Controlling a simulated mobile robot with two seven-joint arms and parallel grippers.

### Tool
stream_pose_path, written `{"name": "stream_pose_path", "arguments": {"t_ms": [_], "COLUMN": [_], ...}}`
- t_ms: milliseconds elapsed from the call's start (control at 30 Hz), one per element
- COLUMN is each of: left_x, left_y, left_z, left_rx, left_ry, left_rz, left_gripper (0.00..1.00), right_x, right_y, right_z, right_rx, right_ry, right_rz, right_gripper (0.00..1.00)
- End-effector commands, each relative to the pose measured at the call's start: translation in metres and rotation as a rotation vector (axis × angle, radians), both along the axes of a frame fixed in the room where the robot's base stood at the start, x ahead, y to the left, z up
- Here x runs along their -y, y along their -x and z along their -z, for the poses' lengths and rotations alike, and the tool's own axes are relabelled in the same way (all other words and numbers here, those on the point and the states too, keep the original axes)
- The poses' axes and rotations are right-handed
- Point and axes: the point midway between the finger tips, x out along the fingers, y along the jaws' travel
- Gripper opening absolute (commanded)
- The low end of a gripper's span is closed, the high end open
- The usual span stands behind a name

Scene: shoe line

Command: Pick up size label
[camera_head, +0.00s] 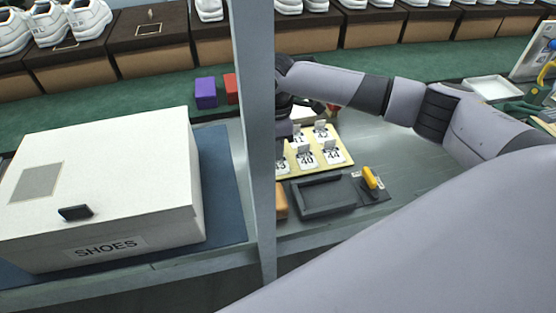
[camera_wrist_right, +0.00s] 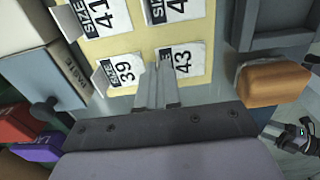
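Several white size labels lie on a yellow board (camera_head: 340,157) in the head view. The labels 40 (camera_head: 306,157) and 44 (camera_head: 333,154) are in its front part. In the right wrist view, label 39 (camera_wrist_right: 122,72) is left of my right gripper (camera_wrist_right: 158,68) and label 43 (camera_wrist_right: 184,60) is right of it. The fingers lie close together, apparently shut, with no label seen between them. Labels 41 (camera_wrist_right: 106,14) and 42 (camera_wrist_right: 168,8) are farther up. In the head view a grey post partly hides the right gripper.
The grey post (camera_head: 256,120) stands left of the board. A white shoe box (camera_head: 110,160) lies beyond it on a blue mat (camera_head: 222,180). A black tray (camera_head: 325,194) and a yellow-handled tool (camera_head: 371,178) are in front of the board. An orange block (camera_wrist_right: 272,82) is nearby.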

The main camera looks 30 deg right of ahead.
Motion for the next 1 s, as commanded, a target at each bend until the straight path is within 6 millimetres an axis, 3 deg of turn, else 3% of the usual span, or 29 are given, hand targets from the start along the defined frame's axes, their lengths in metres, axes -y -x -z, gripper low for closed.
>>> {"name": "stream_pose_path", "arguments": {"t_ms": [367,533,667,1000], "left_x": [-0.001,-0.001,-0.001,-0.003], "left_y": [-0.001,-0.002,-0.002,-0.001], "left_z": [-0.001,-0.003,-0.007,-0.012], "left_rx": [0.004,0.005,0.008,0.009], "left_ry": [-0.003,-0.003,-0.003,-0.01], "left_rz": [-0.001,-0.001,0.0,0.001], "left_gripper": [0.72,0.72,0.72,0.72], "right_x": [0.0,0.0,-0.001,-0.001], "right_y": [0.0,-0.001,-0.001,-0.001], "right_z": [-0.001,-0.016,-0.045,-0.142], "right_rx": [0.0,0.001,0.004,0.004], "right_ry": [-0.001,-0.002,-0.003,-0.002], "right_rz": [0.0,0.0,0.0,-0.001], "right_gripper": [0.0,0.0,0.0,0.0]}}
